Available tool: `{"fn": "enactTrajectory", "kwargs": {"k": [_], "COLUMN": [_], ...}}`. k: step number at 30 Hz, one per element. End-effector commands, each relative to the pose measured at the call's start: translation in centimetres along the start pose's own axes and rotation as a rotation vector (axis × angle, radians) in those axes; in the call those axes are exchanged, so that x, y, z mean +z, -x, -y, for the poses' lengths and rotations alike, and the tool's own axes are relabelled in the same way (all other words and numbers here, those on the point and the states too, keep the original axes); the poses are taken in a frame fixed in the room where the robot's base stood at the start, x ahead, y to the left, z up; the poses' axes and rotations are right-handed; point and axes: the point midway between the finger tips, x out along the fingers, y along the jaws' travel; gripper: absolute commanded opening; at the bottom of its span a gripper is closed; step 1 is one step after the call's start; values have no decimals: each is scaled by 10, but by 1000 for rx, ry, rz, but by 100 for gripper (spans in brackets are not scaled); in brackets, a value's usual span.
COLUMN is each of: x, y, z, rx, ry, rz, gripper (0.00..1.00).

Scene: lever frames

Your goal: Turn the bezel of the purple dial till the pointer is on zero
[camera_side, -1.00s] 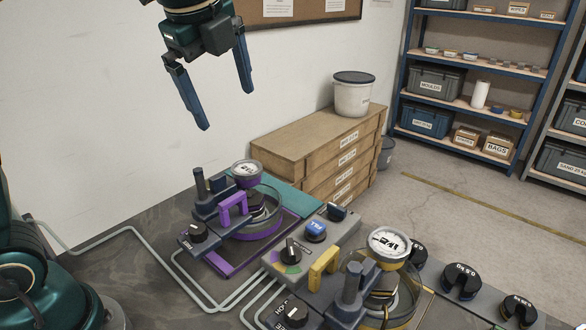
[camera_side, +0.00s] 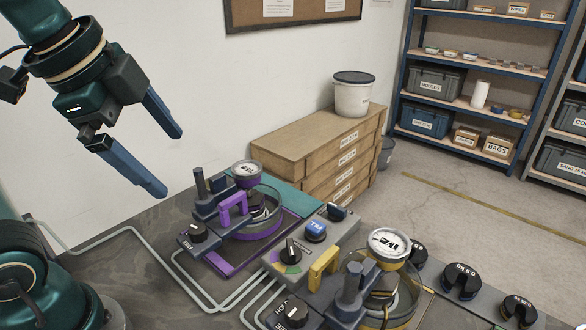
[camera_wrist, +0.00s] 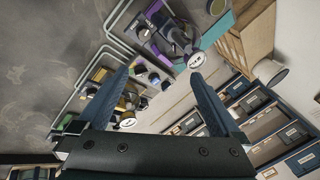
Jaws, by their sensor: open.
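The purple dial (camera_side: 247,170) is a small round gauge with a white face and a purple body. It stands at the back of the purple-framed station (camera_side: 226,262). Its pointer is too small to read. It also shows in the wrist view (camera_wrist: 196,61), face toward the camera. My gripper (camera_side: 172,162) is open and empty, up and to the left of the purple dial and well clear of it. In the wrist view its two blue fingers (camera_wrist: 165,92) are spread wide with nothing between them.
A yellow station with a similar dial (camera_side: 389,243) stands at the front right. A grey panel with knobs (camera_side: 290,251) is between the stations. Grey pipes (camera_side: 150,245) run over the bench at left. A wooden drawer chest (camera_side: 310,140) with a white bucket (camera_side: 353,97) stands behind.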

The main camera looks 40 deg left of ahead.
Motion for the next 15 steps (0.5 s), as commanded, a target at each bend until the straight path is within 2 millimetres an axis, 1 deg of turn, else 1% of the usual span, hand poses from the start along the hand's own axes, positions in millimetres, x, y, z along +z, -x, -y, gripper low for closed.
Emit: {"fn": "enactTrajectory", "kwargs": {"k": [1, 3, 6, 9, 12, 15], "x": [6, 13, 21, 26, 26, 22], "y": [-8, -20, -38, -53, -61, -60], "z": [-12, -28, -47, -62, -66, -61], "rx": [6, 16, 34, 55, 67, 60], "ry": [92, 242, 459, 660, 797, 863], "rz": [-11, -27, -45, -51, -55, -76], "gripper": [100, 100, 100, 100, 100, 100]}}
